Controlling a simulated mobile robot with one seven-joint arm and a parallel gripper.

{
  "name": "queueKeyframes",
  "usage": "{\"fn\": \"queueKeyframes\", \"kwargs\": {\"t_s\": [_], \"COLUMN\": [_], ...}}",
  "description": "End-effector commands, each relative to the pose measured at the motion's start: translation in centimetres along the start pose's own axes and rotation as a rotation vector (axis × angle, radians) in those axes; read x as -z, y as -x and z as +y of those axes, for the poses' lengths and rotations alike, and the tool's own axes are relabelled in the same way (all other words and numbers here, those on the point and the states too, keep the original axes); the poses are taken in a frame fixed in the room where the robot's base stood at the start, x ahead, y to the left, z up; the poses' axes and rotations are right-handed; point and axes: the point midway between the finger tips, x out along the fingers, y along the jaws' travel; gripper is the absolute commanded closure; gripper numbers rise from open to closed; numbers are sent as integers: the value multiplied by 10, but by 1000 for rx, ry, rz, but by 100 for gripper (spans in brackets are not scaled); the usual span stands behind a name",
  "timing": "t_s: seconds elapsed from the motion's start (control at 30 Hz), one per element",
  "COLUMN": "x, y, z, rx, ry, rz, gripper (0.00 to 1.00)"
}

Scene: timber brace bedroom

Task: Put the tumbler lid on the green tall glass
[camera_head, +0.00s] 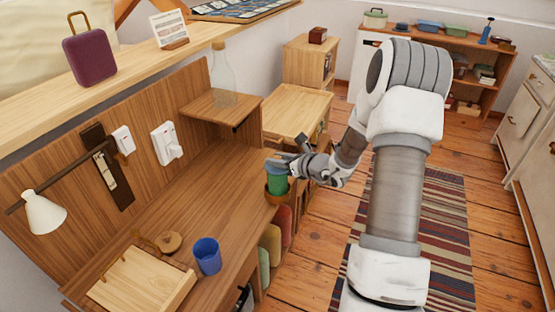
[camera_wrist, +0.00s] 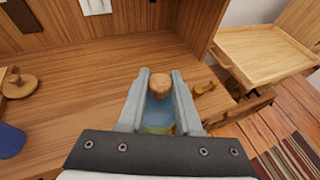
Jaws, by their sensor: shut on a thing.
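A blue cup (camera_head: 207,255), a wooden knobbed piece (camera_head: 168,242) and a wooden board (camera_head: 140,282) are nearer. A clear bottle (camera_head: 223,85) stands on the raised shelf. The middle desk is clear.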

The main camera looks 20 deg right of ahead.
Motion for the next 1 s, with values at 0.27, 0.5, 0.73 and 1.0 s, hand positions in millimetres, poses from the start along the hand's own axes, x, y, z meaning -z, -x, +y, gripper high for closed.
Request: {"fn": "queueKeyframes", "kwargs": {"t_s": [0.27,0.5,0.73,1.0], "x": [9,8,8,-7], "y": [-4,-3,-3,6], "z": [0,0,0,-1], "rx": [0,0,0,1], "ry": [0,0,0,0], "rz": [0,0,0,1], "gripper": [100,37,37,37]}}
